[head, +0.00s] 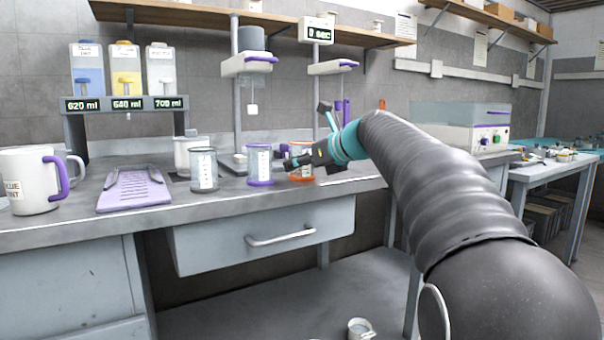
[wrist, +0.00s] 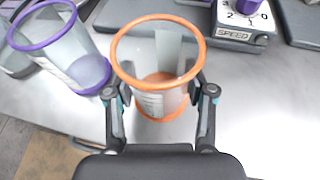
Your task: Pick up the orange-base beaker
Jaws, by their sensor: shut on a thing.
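The orange-base beaker (wrist: 160,95) is clear, with an orange rim and orange base, and stands between my gripper's fingers in the wrist view. In the head view the orange-base beaker (head: 303,173) is on the bench, partly hidden behind my gripper (head: 296,163). My gripper (wrist: 160,98) is shut on the beaker, one finger against each side. I cannot tell whether the base is clear of the bench top.
A purple-rimmed beaker (wrist: 62,48) stands close on the left; it also shows in the head view (head: 260,165). A grey-rimmed beaker (head: 204,170) stands farther left. A stirrer with a speed dial (wrist: 245,22) lies behind on the bench (head: 120,218).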

